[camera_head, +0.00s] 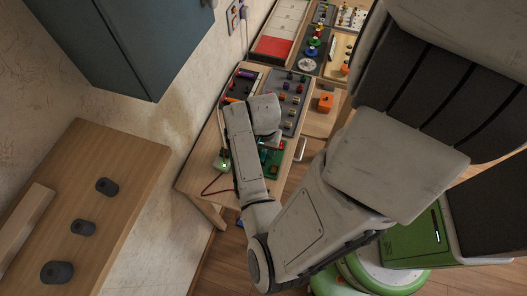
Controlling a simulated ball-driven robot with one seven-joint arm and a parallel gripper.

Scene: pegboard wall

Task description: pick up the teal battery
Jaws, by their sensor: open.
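I cannot make out a teal battery for certain. A dark green-teal piece with red on it (271,157) lies on the wooden workbench (202,170), partly covered by my arm, and it is too small to tell what it is. My gripper (272,136) is at the end of my bent arm, low over the bench between the grey panel and the green-teal piece. Its fingers are small and mostly hidden by the arm's last link. It is open, and nothing shows held in it.
A grey panel with several coloured knobs (291,95) lies beside my gripper, with an orange block (325,103) to its right. A green-and-white device (222,162) with a red cable is left of my arm. A blue-grey cabinet (125,45) hangs at upper left.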

